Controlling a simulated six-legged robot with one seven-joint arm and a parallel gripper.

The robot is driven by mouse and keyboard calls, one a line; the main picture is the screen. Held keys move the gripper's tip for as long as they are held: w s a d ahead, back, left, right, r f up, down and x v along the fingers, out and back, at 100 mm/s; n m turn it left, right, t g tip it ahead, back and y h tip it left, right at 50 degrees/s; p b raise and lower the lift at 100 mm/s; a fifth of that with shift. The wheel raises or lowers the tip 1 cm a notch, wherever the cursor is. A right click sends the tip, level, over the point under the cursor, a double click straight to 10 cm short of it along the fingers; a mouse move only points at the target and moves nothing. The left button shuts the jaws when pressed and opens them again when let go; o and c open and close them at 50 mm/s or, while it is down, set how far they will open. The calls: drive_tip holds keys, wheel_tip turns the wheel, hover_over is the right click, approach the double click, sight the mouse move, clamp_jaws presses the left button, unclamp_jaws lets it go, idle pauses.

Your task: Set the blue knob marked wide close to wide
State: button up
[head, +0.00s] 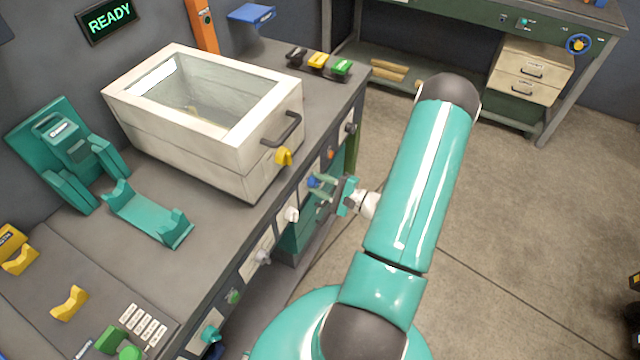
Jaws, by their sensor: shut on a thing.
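A small blue knob (312,182) is on the front panel of the workbench, right of a white knob (291,215). My gripper (320,188) reaches it from the right and is shut on it, with the fingers around it. The fingers hide part of the knob, so I cannot tell which way it points. Its marking and any "wide" label are too small to read.
A cream box with a glass lid (205,150) stands on the bench above the panel, its yellow latch (283,156) near my gripper. Other knobs line the front, including a grey one (262,257) and a teal one (210,333). Open floor (530,230) lies to the right.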

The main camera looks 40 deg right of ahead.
idle(0.3)
drive_tip(key=o, duration=1)
drive_tip(key=v, duration=1.3)
drive_tip(key=shift+s, duration=0.4)
drive_tip(key=shift+d, duration=0.1)
